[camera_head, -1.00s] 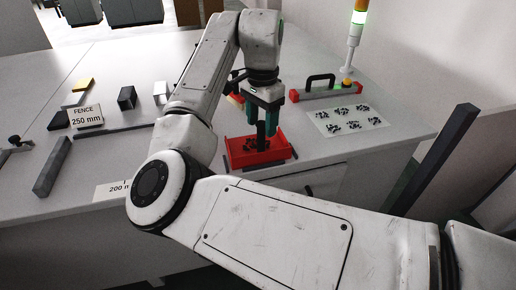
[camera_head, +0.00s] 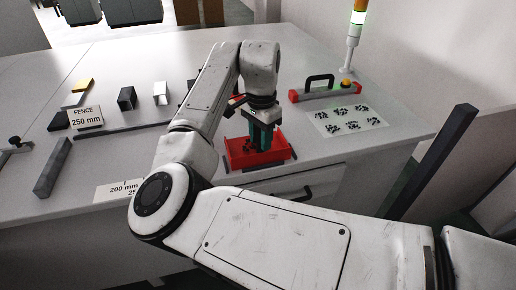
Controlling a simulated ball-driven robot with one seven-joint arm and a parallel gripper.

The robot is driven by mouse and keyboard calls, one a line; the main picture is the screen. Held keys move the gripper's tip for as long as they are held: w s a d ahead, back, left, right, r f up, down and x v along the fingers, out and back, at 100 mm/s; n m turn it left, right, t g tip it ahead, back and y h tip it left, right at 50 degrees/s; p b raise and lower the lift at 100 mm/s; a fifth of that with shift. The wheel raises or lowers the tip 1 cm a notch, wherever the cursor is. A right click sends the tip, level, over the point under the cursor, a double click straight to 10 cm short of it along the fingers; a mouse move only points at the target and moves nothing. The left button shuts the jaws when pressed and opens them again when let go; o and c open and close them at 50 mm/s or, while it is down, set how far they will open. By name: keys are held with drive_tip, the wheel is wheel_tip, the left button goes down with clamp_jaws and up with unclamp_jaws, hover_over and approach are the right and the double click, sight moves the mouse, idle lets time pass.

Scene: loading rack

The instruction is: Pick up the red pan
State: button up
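The red pan (camera_head: 240,160) is a shallow open tray near the front edge of the grey worktop, with small dark bits visible inside it. My gripper (camera_head: 264,143), with green and black fingers, points down over the pan. Its fingertips reach into or just in front of the pan's back part. The fingers overlap in this view, so I cannot tell their gap or whether they touch the pan. Part of the pan's far wall is hidden behind them.
A red level-like bar with a black handle (camera_head: 321,80) and a sheet of dark patterns (camera_head: 348,120) lie right of the pan. A signal tower (camera_head: 352,50) stands behind. Blocks and a "FENCE 250 mm" sign (camera_head: 88,117) are at left.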

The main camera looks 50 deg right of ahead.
clamp_jaws()
idle(0.4)
